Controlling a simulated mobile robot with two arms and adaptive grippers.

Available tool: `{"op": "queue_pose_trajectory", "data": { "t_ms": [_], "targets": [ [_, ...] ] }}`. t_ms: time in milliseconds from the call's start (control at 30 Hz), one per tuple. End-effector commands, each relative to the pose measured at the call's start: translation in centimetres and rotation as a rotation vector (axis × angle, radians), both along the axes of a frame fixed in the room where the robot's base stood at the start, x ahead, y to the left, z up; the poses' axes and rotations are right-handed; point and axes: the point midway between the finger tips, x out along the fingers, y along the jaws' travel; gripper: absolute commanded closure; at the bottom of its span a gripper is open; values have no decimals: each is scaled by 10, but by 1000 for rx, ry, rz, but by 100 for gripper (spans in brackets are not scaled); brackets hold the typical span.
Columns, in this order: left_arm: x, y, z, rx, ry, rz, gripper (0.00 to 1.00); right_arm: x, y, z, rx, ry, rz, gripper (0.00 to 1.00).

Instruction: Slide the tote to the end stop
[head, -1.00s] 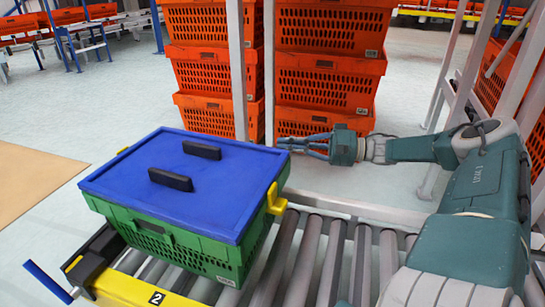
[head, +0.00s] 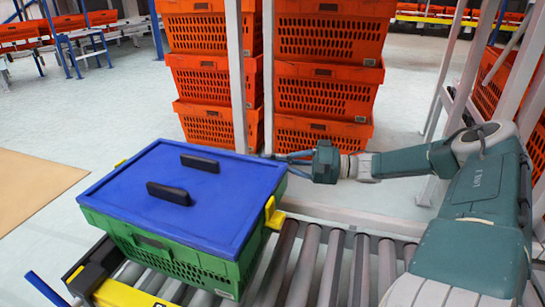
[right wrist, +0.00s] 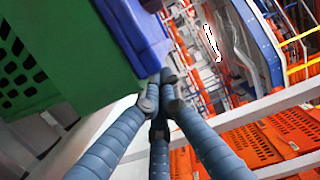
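The green tote (head: 160,252) with a blue lid (head: 200,185) and two black handles sits on the roller conveyor. It fills the left part of the wrist view too, as a green wall (right wrist: 60,60). My right gripper (head: 280,158) is at the lid's far right corner, pointing left, with nothing between its fingers. In the right wrist view its fingertips (right wrist: 158,95) are drawn together by the blue lid's edge; I cannot tell if they touch it. I cannot tell which part is the end stop. My left gripper is out of view.
Bare rollers (head: 330,262) lie right of the tote. A yellow bracket (head: 273,214) stands at its right side, and a yellow plate (head: 122,294) at the front left. Stacked orange crates (head: 322,90) and grey posts (head: 237,75) stand behind.

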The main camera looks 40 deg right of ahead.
Motion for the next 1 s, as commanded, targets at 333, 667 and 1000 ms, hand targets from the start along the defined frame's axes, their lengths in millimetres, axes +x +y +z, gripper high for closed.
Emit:
{"op": "queue_pose_trajectory", "data": {
  "t_ms": [333, 667, 1000],
  "targets": [
    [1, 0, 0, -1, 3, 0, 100, 0, 4, 1, 1, -1, 6, 100],
    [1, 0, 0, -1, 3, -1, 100, -19, -9, 0, -2, 1, 9, 100],
    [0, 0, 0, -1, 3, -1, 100, -70, -48, 1, -3, -1, 5, 100]
  ]
}}
